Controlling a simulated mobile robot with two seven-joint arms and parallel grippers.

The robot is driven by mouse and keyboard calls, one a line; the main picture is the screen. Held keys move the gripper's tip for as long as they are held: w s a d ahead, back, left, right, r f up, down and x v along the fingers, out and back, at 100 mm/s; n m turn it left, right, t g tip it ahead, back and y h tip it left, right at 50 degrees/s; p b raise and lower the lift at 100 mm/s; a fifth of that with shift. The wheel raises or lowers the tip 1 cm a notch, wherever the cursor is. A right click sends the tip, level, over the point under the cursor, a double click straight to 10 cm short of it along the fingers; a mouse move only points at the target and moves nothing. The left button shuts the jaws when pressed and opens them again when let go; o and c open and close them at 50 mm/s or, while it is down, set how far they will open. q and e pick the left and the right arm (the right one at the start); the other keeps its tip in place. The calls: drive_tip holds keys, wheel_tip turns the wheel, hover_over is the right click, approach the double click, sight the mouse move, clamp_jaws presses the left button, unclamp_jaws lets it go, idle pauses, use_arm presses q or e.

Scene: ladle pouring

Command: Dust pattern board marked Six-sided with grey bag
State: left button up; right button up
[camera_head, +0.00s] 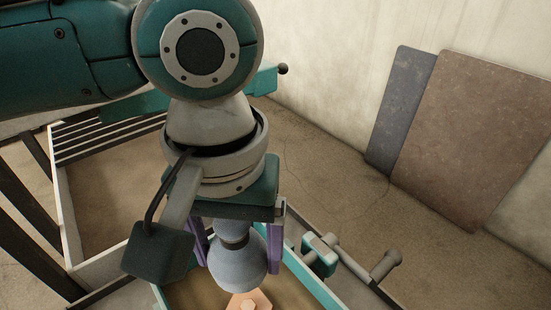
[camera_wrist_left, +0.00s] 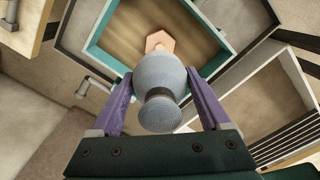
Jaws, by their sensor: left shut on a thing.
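My left gripper (camera_head: 236,246) points down and is shut on the grey bag (camera_head: 238,268), its purple fingers on either side of the bag's neck. The bag is rounded, with a tied neck, and also shows in the left wrist view (camera_wrist_left: 160,76). An orange six-sided block (camera_head: 249,302) shows just beyond the bag, partly hidden by it. In the left wrist view the block (camera_wrist_left: 160,41) sits on a brown board (camera_wrist_left: 193,40) inside a teal frame (camera_wrist_left: 95,52). I cannot tell whether bag and block touch. No marking is readable. My right gripper is not in view.
A pale-walled bin with a slatted top (camera_head: 105,140) lies at the left. Grey and brown panels (camera_head: 475,140) lean on the wall. The floor between is clear.

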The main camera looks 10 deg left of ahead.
use_arm(q)
wheel_tip(320, 180, down, 5)
drive_tip(key=shift+f+b, duration=0.1)
drive_tip(key=shift+b, duration=1.15)
wheel_tip(320, 180, up, 6)
drive_tip(key=p, duration=0.7)
drive_tip(key=shift+f, duration=0.1)
wheel_tip(320, 180, down, 6)
drive_tip(key=b, duration=0.3)
drive_tip(key=shift+b, duration=0.3)
wheel_tip(320, 180, up, 6)
drive_tip(key=p, duration=0.6)
drive_tip(key=shift+p, duration=0.4)
drive_tip(key=shift+f, duration=0.3)
drive_tip(key=shift+f+b, duration=0.1)
drive_tip(key=shift+b, duration=0.25)
